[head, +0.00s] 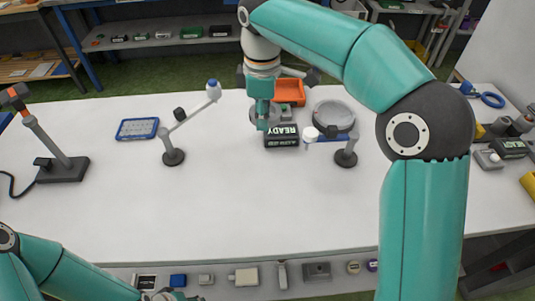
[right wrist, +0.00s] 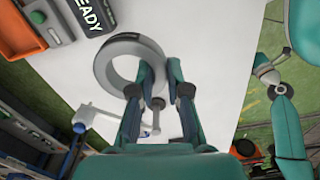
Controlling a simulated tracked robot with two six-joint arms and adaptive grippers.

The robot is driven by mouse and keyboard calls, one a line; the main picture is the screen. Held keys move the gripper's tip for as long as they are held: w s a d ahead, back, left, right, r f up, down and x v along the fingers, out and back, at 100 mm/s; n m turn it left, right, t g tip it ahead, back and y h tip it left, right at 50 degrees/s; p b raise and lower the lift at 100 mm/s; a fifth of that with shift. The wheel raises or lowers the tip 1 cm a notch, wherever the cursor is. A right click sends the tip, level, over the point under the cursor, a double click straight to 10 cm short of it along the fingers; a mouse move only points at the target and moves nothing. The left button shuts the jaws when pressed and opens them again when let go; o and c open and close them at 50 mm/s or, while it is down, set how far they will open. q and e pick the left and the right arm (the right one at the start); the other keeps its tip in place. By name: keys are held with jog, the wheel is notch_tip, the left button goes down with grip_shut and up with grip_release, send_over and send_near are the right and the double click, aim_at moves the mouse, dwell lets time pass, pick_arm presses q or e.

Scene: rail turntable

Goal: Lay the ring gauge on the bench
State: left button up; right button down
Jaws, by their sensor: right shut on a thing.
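The ring gauge (right wrist: 103,72) is a thick grey ring with a dark marking on its rim. My right gripper (right wrist: 154,80) is shut on the near edge of its rim in the right wrist view. In the head view, my right gripper (head: 263,124) points down over the back middle of the white bench (head: 205,215), and its fingers and arm partly hide the ring. I cannot tell exactly how far the ring is above the bench. My left gripper (head: 165,295) is only partly visible at the bottom edge, and its jaws are not clear.
A READY display (head: 281,141) and an orange tray (head: 290,92) are close to the ring. A round grey disc (head: 334,116) and a post with a white tip stand to the right. A blue-framed tray (head: 137,129) and a jointed stand (head: 173,156) are left. The bench's front middle is clear.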

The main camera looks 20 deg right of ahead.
aim_at(265, 175)
notch_tip(265, 175, down, 18)
jog(key=shift+s+d+f, duration=0.1)
jog(key=shift+s+f, duration=0.05)
dwell(0.3)
jog(key=shift+f, duration=0.15)
jog(key=c, duration=1.1)
grip_release()
jog(key=shift+c, duration=0.2)
